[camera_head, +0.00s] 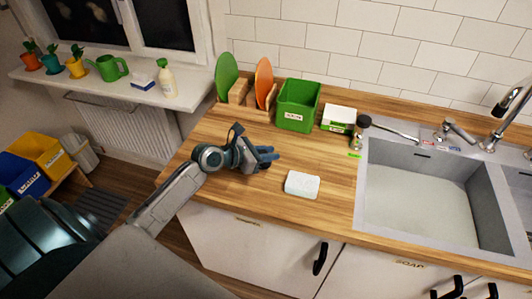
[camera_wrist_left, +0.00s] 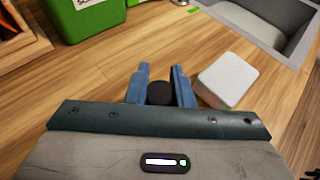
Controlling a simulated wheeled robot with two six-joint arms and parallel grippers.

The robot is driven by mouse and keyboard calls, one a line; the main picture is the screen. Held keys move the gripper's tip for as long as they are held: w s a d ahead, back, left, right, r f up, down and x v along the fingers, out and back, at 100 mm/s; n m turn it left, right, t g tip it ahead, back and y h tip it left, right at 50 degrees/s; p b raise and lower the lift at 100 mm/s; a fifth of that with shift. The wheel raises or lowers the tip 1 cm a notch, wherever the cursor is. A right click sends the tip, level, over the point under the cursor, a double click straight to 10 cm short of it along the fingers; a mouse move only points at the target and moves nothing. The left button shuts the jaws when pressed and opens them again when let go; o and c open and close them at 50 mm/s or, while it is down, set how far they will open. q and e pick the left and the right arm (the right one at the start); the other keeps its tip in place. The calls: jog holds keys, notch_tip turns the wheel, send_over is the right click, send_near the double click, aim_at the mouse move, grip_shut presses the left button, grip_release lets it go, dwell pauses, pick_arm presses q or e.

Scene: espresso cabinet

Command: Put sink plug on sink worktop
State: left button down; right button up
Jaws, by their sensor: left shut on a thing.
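My left gripper (camera_head: 268,157) is over the wooden sink worktop (camera_head: 225,185), left of the sink (camera_head: 420,195). It is shut on a small, dark, round thing, which looks like the sink plug (camera_wrist_left: 160,92), between its blue fingers in the left wrist view. In the head view the plug is hidden by the gripper. I cannot tell whether the plug touches the worktop. My right gripper is not in view.
A white block (camera_head: 302,184) lies just right of my left gripper. Behind stand a green bin (camera_head: 298,105), a rack with green and orange boards (camera_head: 264,82), and a white-green box (camera_head: 338,119). The worktop's front left is clear.

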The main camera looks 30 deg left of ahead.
pick_arm(q)
jog(key=shift+w+a+f, duration=0.1)
jog(key=shift+w+a, duration=0.7)
jog(key=shift+w, duration=0.3)
jog(key=shift+f+p, duration=0.45)
jog(key=shift+f, duration=1.25)
jog(key=c, duration=1.3)
grip_release()
jog(key=shift+f, duration=0.1)
jog(key=shift+s, duration=0.1)
jog(key=b+v, duration=0.1)
jog(key=v, duration=0.9)
jog(key=shift+v, duration=1)
